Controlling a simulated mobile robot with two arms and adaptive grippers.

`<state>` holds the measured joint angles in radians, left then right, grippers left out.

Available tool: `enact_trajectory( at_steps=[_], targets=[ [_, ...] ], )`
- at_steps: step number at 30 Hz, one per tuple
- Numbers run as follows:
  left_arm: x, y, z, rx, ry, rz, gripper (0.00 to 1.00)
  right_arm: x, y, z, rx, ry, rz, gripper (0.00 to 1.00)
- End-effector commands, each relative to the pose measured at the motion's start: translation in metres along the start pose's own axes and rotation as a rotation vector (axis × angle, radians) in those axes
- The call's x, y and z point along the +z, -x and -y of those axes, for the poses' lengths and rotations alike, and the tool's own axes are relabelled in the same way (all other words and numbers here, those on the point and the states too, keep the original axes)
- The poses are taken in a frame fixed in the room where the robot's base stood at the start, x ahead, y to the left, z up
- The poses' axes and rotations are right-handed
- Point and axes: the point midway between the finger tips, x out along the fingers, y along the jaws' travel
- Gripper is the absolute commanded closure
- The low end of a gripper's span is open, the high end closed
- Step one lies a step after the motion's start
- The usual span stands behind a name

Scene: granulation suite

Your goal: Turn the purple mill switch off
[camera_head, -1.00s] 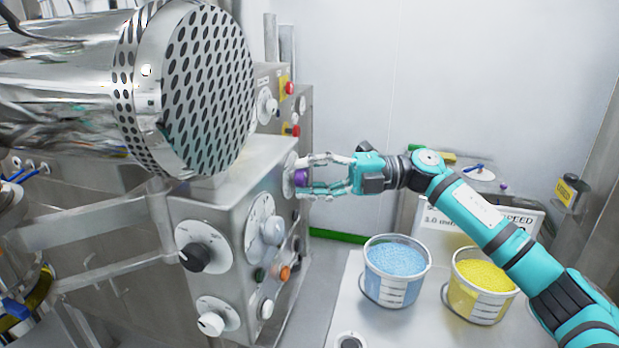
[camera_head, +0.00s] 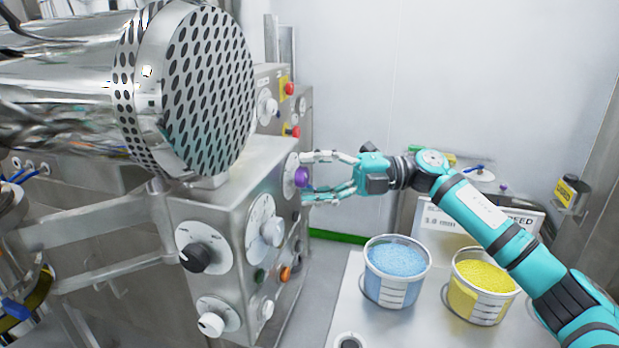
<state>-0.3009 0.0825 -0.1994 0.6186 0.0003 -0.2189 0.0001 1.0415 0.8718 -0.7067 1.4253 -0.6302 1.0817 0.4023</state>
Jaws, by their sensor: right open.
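The purple mill switch (camera_head: 301,177) is a round purple knob on a pale dial plate (camera_head: 290,166), on the right side of the steel control cabinet (camera_head: 219,203). My right gripper (camera_head: 307,178) comes in from the right with its fingers spread. One finger is above the knob and the other below it, with visible gaps to the knob. The tips reach close to the dial plate; whether they touch it I cannot tell. My left gripper is not in view.
A perforated steel drum (camera_head: 208,90) overhangs the cabinet. Other knobs, a black one (camera_head: 196,257) and a white one (camera_head: 272,232), sit nearby. Below my right arm, a blue-filled bucket (camera_head: 393,290) and a yellow-filled bucket (camera_head: 475,304) stand on a pale tabletop (camera_head: 350,312).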

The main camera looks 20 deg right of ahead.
Motion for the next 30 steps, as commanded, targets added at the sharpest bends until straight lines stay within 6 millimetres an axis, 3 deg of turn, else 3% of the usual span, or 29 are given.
enact_trajectory(
  at_steps=[9, 15, 21, 30],
  targets=[
    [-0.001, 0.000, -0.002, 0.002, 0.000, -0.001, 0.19, 0.001, 0.066, 0.001, -0.001, -0.002, 0.005, 0.41],
    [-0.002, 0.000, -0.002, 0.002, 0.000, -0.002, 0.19, 0.001, 0.098, 0.001, -0.001, -0.001, 0.003, 0.41],
    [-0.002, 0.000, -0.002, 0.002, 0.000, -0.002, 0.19, 0.000, 0.112, 0.001, 0.000, -0.001, 0.001, 0.41],
    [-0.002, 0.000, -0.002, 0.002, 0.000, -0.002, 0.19, 0.000, 0.112, 0.001, 0.000, -0.001, 0.000, 0.41]
  ],
)
